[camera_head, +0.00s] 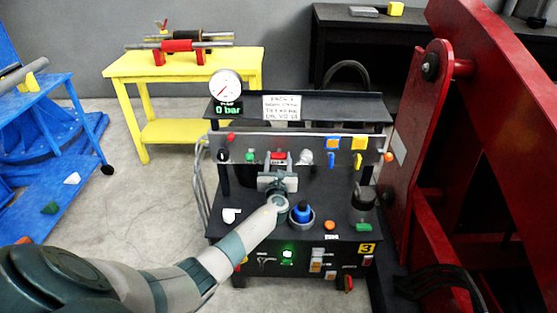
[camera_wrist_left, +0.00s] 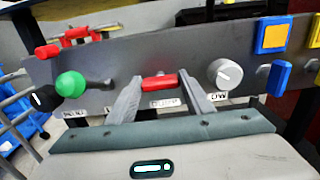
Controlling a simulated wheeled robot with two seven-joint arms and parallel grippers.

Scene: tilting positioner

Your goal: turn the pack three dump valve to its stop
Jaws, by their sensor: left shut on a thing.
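The dump valve's red handle (camera_head: 278,155) sits on the grey panel of the hydraulic pack, which carries a yellow "3" plate (camera_head: 367,249). In the left wrist view the red handle (camera_wrist_left: 159,82) lies roughly level, with a small white label under it that is hard to read. My left gripper (camera_head: 279,163) is at the panel. In the wrist view its two fingers (camera_wrist_left: 160,85) stand on either side of the handle, shut on its ends. The valve's stop cannot be made out. My right gripper is not in view.
A green knob (camera_wrist_left: 70,84) is left of the handle and a white dial (camera_wrist_left: 224,74) right of it. Blue and yellow switches (camera_wrist_left: 272,37) are farther right. The gauge (camera_head: 226,85) display reads 0 bar. A large red frame (camera_head: 415,130) stands close at right.

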